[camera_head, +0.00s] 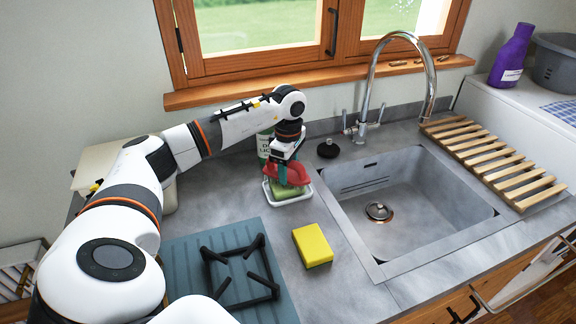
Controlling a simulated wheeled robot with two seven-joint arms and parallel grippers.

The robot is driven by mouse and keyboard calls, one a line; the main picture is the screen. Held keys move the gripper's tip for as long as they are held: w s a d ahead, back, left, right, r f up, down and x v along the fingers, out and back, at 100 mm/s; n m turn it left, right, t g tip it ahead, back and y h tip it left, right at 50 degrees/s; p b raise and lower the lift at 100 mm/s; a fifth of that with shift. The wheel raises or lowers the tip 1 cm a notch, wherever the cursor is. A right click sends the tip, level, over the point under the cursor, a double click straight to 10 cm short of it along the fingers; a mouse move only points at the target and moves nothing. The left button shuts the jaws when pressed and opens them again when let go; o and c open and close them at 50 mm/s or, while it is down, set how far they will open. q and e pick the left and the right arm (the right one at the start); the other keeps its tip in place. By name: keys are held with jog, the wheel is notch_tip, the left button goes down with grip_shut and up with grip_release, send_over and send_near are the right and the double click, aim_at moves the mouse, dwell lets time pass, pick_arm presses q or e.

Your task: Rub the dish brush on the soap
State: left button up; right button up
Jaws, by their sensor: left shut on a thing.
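My left gripper (284,166) reaches down over the counter and is shut on the dish brush (296,174), whose red part shows at the fingers. The brush is right above a green soap (284,191) in a white soap dish (292,200). The brush seems to touch the soap, but the gripper hides part of the contact. My right gripper is not in view.
A yellow sponge (312,245) lies in front of the soap dish. A green-and-white bottle (264,145) stands behind the gripper. The sink (400,212), faucet (371,90), black stopper (328,149) and wooden rack (492,160) are to the right.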

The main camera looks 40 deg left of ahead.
pick_arm(q)
jog(key=shift+r+p, duration=2.5)
jog(key=shift+r, duration=1)
jog(key=shift+d, duration=0.1)
